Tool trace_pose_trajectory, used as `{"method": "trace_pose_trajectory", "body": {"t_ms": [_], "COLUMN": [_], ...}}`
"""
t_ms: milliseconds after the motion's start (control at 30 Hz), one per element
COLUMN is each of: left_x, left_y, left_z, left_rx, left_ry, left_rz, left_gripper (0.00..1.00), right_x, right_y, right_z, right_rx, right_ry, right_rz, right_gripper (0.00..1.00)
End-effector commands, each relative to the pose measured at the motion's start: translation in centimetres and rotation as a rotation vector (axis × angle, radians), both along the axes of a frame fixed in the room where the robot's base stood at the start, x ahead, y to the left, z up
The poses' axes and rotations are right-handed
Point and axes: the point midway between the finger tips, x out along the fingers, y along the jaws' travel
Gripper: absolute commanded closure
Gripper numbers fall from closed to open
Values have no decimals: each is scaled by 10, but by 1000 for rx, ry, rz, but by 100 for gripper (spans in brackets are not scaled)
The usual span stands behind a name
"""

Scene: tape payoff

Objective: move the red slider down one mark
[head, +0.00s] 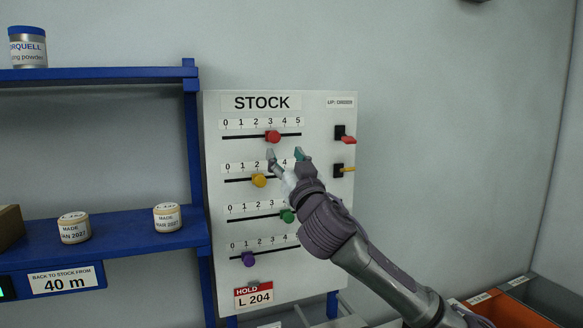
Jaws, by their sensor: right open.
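The red slider (273,137) sits on the top track of the white STOCK panel (324,215), near mark 3 on a scale from 0 to 5. My right gripper (285,155) is open and empty, just below and slightly to the right of the red slider. Its left fingertip is close under the knob; I cannot tell its distance from the panel. The gripper and arm hide part of the second scale and the lower right of the panel. My left gripper is not in view.
Below are a yellow slider (259,180), a green slider (288,216) beside my wrist, and a purple slider (248,260). A red lever (348,140) and a yellow lever (348,169) stick out at right. Blue shelving (130,238) with jars stands left.

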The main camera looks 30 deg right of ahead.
Motion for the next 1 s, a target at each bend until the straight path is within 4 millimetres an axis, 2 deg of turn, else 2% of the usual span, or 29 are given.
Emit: {"method": "trace_pose_trajectory", "body": {"t_ms": [100, 300, 867, 933, 1000], "left_x": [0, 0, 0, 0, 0], "left_y": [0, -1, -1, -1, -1], "left_z": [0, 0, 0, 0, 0], "left_rx": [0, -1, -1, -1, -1], "left_ry": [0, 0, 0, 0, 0], "left_rz": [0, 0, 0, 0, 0], "left_gripper": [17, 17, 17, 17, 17], "right_x": [-19, -35, -36, -35, -32], "right_y": [5, 8, 9, 11, 15], "right_z": [-9, -15, -15, -22, -40], "right_rx": [-2, 0, 0, 2, 5], "right_ry": [2, 1, 1, 14, 52], "right_rz": [0, 0, 0, 1, 2], "right_gripper": [46, 46, 46, 46, 46]}}
